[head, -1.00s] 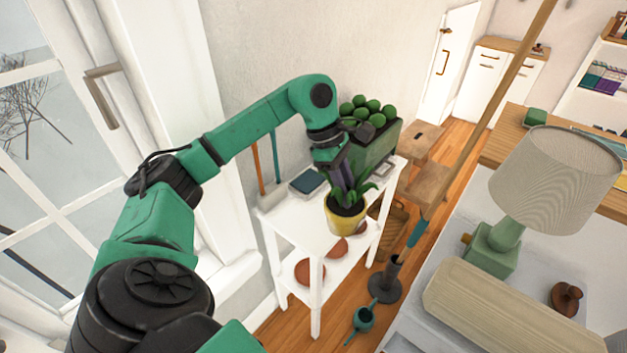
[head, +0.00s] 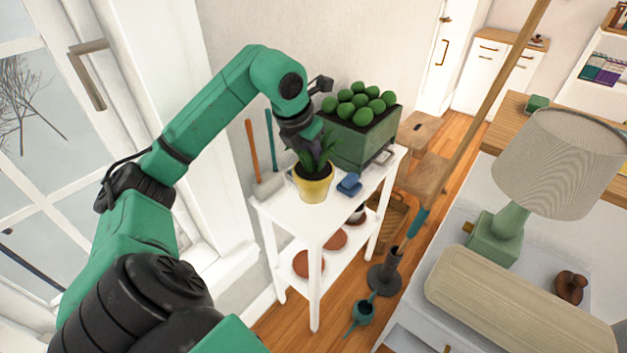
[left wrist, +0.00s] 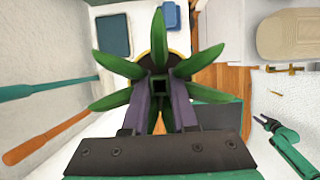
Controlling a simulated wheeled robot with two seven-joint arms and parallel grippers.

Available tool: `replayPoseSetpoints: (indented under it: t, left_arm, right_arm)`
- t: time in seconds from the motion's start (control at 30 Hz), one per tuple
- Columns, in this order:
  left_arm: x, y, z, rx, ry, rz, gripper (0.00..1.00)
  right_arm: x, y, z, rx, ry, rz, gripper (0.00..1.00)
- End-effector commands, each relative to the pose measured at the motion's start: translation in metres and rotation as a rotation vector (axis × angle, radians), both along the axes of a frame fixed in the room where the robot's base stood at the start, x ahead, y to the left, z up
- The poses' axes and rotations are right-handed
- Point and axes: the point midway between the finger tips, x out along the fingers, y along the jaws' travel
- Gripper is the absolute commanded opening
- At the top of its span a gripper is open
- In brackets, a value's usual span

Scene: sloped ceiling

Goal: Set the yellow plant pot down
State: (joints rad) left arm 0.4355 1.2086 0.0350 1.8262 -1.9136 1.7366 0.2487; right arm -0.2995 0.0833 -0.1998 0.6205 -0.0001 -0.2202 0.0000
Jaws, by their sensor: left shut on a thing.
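The yellow plant pot (head: 313,188) holds a leafy green plant and looks upright over the front part of the white table (head: 318,228). I cannot tell whether its base touches the tabletop. My left gripper (head: 305,148) comes down from above and is shut on the plant pot, partly hidden by leaves. In the left wrist view, its two fingers (left wrist: 160,100) sit among the leaves, and a little yellow rim (left wrist: 147,56) shows behind them. My right gripper (left wrist: 263,122) shows small at the right of the left wrist view; its jaw opening is unclear.
A green planter box (head: 362,148) with round plants stands behind the pot. A small blue object (head: 349,184) lies to the pot's right. A trowel with an orange handle (head: 254,150) is at the left. A dark blue tray (left wrist: 113,35) lies near the pot.

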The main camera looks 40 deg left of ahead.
Motion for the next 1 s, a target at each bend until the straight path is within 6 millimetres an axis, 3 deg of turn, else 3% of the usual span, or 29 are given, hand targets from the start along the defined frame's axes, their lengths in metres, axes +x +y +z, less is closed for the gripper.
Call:
replayPoseSetpoints:
  t: [0.03, 0.33, 0.7, 0.73, 0.8, 1.0]
  left_arm:
    - [-0.001, 0.000, -0.016, -0.002, 0.001, -0.001, 0.00]
    - [0.000, -0.001, -0.060, -0.003, -0.001, -0.001, 0.00]
    - [0.001, 0.000, -0.069, 0.000, -0.005, -0.001, 0.00]
    - [0.000, 0.000, -0.069, -0.001, -0.001, -0.001, 0.38]
    - [0.000, 0.000, -0.068, -0.001, -0.001, -0.001, 0.56]
    - [0.000, 0.000, -0.068, -0.001, -0.001, -0.001, 0.56]
  right_arm:
    - [0.000, 0.000, -0.007, 0.000, 0.000, 0.000, 0.50]
    - [0.000, 0.001, -0.010, 0.002, 0.000, -0.001, 0.50]
    - [-0.001, 0.004, -0.014, 0.006, 0.001, -0.002, 0.50]
    - [-0.001, 0.004, -0.013, 0.006, 0.001, -0.002, 0.50]
    - [-0.001, 0.004, -0.012, 0.006, 0.001, -0.002, 0.50]
    - [-0.001, 0.004, -0.012, 0.006, 0.001, -0.001, 0.50]
